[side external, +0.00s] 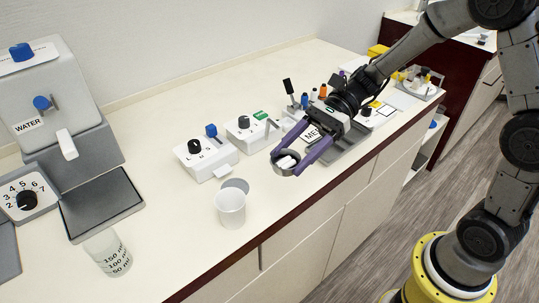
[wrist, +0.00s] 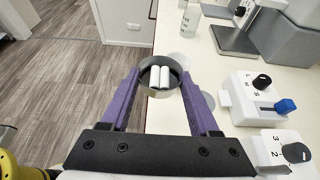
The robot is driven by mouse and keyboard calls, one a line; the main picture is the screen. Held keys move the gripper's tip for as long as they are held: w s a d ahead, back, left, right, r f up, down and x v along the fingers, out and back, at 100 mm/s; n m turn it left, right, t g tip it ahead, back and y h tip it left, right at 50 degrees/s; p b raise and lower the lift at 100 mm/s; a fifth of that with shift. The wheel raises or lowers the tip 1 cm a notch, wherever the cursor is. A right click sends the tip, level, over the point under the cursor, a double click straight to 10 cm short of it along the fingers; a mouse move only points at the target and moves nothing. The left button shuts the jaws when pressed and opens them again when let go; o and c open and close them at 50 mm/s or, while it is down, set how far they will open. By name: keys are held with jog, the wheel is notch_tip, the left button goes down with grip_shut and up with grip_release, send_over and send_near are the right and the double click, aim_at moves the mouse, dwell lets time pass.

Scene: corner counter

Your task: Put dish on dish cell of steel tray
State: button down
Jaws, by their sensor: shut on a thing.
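A small round steel dish (side external: 286,170) with white cylindrical pieces in it is held between the purple fingertips of my gripper (side external: 290,160). In the wrist view the dish (wrist: 161,94) sits between the fingertips (wrist: 161,80), with two white pieces side by side inside. The dish is near the counter's front edge, seemingly above the surface; its exact height is unclear. The grey steel tray (side external: 350,152) lies on the counter behind the dish, beneath my gripper's body. Part of the tray, including a label, is hidden by my fingers, and I cannot make out its dish cell.
A white cup (side external: 230,209) and a grey disc (side external: 236,185) stand left of the dish. Two white knobbed devices (side external: 205,157) (side external: 250,132) stand behind it. A graduated beaker (side external: 107,254) and a water dispenser (side external: 60,100) are at the far left.

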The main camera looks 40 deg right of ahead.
jog(key=shift+s+d+r, duration=0.15)
jog(key=shift+s, duration=0.25)
jog(key=shift+s+d+r, duration=0.1)
jog(key=shift+s+r, duration=0.05)
jog(key=shift+s, duration=0.25)
jog(key=s+d+m+t+h, duration=0.2)
jog(key=s+d+m+t, duration=0.25)
jog(key=d, duration=0.45)
jog(key=s+d+m+t+h, duration=0.25)
jog(key=d+m+t, duration=0.2)
jog(key=d, duration=0.35)
send_over(333, 152)
jog(key=s, duration=0.1)
jog(key=shift+t+y, duration=0.3)
jog(key=shift+y, duration=0.05)
notch_tip(333, 152, down, 8)
jog(key=shift+a+r, duration=0.1)
jog(key=shift+w+f, duration=0.35)
jog(key=shift+f, duration=0.15)
jog(key=shift+w+f, duration=0.15)
jog(key=shift+f, duration=1.55)
jog(key=shift+f, duration=0.1)
